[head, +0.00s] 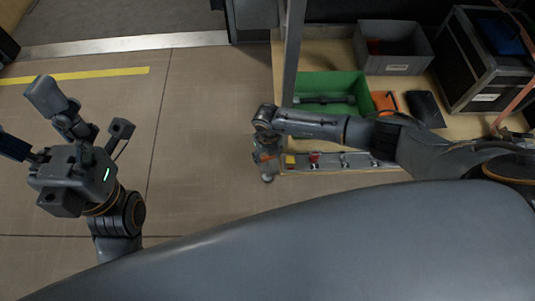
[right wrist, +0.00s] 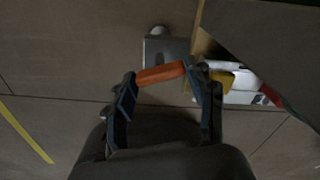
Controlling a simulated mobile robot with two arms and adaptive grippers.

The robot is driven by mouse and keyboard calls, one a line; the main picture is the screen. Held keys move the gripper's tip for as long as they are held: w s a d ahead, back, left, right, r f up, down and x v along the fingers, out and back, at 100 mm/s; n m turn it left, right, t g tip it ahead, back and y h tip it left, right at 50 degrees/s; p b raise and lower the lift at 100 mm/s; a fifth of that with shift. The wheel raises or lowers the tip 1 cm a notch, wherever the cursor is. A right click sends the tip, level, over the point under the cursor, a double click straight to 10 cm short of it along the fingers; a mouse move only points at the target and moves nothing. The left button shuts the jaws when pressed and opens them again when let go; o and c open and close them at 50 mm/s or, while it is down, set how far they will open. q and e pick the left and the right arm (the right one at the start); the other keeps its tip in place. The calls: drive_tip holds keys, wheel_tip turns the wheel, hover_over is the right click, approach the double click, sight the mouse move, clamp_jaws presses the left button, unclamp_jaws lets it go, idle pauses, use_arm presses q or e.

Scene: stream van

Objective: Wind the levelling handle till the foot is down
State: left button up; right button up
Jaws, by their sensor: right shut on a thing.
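The levelling handle shows an orange grip (right wrist: 160,74) in the right wrist view. My right gripper (right wrist: 163,82) is shut on this grip, with one dark finger at each end of it. In the head view my right gripper (head: 266,150) hangs at the left front corner of the wooden bench and covers most of the handle. A grey metal plate (right wrist: 166,49) lies just beyond the grip, with a pale round end behind it. I cannot make out the foot or its height. My left gripper (head: 35,122) is open and empty over the floor at the left.
The bench (head: 345,86) carries a green bin (head: 335,82), a grey bin (head: 395,45) and a black case (head: 485,55). A grey post stands near the right gripper. A rail with small yellow and red parts runs along the bench front. The floor (head: 200,130) at the left is clear.

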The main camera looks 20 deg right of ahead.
sight(267, 157)
drive_tip(key=o, duration=1.2)
drive_tip(key=shift+c, duration=0.2)
drive_tip(key=shift+r, duration=0.1)
wheel_tip(267, 157, up, 12)
